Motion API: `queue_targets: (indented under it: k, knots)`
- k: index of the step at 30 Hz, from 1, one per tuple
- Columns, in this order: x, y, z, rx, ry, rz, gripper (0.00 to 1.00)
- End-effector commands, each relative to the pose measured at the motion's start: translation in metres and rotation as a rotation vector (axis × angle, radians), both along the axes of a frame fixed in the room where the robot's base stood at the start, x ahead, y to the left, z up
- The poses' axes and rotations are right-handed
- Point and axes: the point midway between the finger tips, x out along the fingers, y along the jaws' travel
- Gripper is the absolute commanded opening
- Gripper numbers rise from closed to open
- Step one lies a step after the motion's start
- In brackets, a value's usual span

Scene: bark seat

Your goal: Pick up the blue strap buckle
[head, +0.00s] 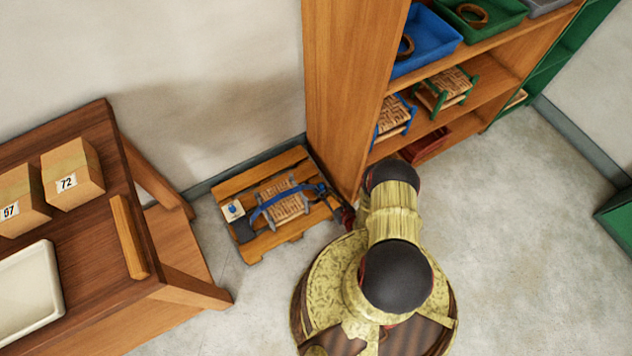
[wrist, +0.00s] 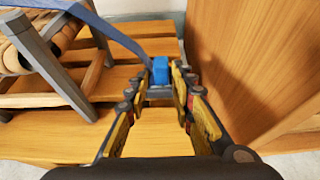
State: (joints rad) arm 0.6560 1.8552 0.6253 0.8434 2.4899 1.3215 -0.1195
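The blue strap buckle (wrist: 160,70) shows in the wrist view between the fingertips of my gripper (wrist: 161,80). The fingers stand apart on either side of it, with a narrow gap visible. The blue strap (wrist: 125,38) runs from the buckle up and left over a small grey-framed woven seat (wrist: 45,60). In the head view the strap (head: 272,201) crosses the seat (head: 284,204), and the buckle end (head: 320,189) lies at the right side of the pallet. My gripper (head: 346,214) is just beside it there, partly hidden by my arm.
The seat rests on a wooden pallet (head: 238,184) on the floor, with a white tag (head: 233,210). A wooden shelf unit (head: 345,90) stands close to the right of the pallet and gripper. A wooden table (head: 85,240) with boxes is at left.

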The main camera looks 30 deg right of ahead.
Motion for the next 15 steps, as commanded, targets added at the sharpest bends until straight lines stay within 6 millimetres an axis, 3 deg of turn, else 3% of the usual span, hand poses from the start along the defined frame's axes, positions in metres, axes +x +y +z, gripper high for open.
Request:
queue_targets:
  k: [15]
  knots:
    - [0.042,0.001,-0.020,-0.002,-0.002,0.003,0.24]
